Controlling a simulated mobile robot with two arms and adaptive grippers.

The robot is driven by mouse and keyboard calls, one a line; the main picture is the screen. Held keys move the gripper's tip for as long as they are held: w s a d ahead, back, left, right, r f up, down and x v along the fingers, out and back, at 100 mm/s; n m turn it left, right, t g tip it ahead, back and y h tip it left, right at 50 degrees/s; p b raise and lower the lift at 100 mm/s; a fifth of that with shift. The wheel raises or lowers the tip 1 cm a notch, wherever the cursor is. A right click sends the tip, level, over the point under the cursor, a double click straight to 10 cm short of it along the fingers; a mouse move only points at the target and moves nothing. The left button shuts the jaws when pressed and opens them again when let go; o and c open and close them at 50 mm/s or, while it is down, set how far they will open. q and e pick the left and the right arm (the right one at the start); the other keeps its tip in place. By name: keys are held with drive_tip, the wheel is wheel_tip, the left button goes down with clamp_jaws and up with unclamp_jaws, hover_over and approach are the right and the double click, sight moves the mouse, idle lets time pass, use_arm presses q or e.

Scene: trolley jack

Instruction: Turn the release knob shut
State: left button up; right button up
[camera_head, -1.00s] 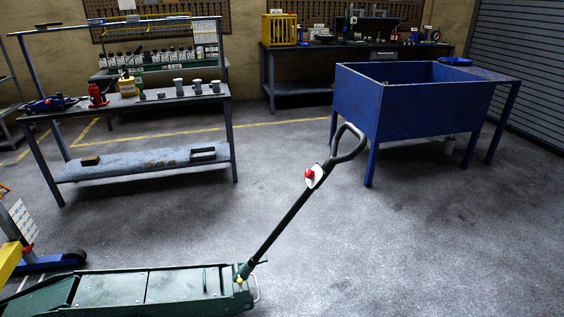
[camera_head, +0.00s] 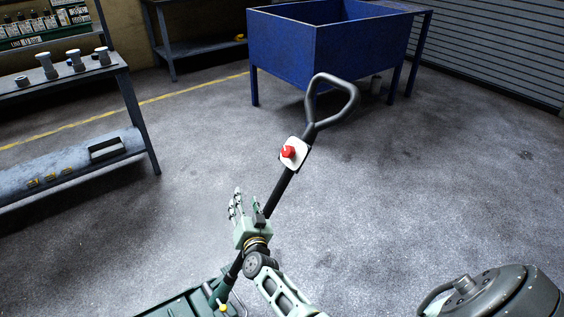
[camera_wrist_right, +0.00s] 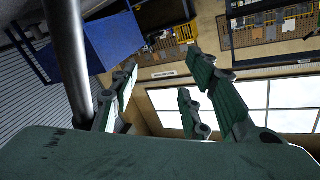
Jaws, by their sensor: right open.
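The red release knob (camera_head: 288,152) sits on a white plate (camera_head: 296,160) on the upper part of the jack's black handle (camera_head: 279,190), which leans up to a looped grip (camera_head: 345,103). The green jack body (camera_head: 185,305) is cut off at the bottom edge. My right gripper (camera_head: 246,204) is open and empty, below and left of the knob and apart from it, overlapping the lower handle in the head view. In the right wrist view, its fingers (camera_wrist_right: 162,76) are spread, and the dark handle shaft (camera_wrist_right: 66,60) passes left of them, outside the gap. My left gripper is not in view.
A blue tub on legs (camera_head: 281,57) stands beyond the handle. A grey workbench (camera_head: 122,80) with several small parts on top is at the left. Open concrete floor (camera_head: 430,180) lies right of the handle, towards the shutter (camera_head: 500,50).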

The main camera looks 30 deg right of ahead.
drive_tip(key=w+d+r+m+h+b, duration=0.25)
drive_tip(key=d+r+m+h, duration=0.35)
drive_tip(key=r, duration=0.5)
wheel_tip(320, 180, up, 9)
drive_tip(key=m+g+h+b, duration=0.2)
drive_tip(key=m+g+b, duration=0.1)
drive_tip(key=m+g, duration=1)
hover_over(286, 153)
drive_tip(key=a, duration=0.2)
drive_tip(key=m+t, duration=0.1)
drive_tip(key=s+a+f+g+y, duration=0.1)
drive_tip(key=a+f+g+y, duration=0.1)
drive_tip(key=a+y, duration=0.15)
drive_tip(key=shift+m, duration=0.4)
drive_tip(key=x, duration=0.5)
drive_tip(key=shift+s+f, duration=0.2)
drive_tip(key=shift+f, duration=0.3)
drive_tip(key=shift+w+d+f, duration=0.15)
drive_tip(key=shift+d+f, duration=0.2)
drive_tip(key=shift+d, duration=0.15)
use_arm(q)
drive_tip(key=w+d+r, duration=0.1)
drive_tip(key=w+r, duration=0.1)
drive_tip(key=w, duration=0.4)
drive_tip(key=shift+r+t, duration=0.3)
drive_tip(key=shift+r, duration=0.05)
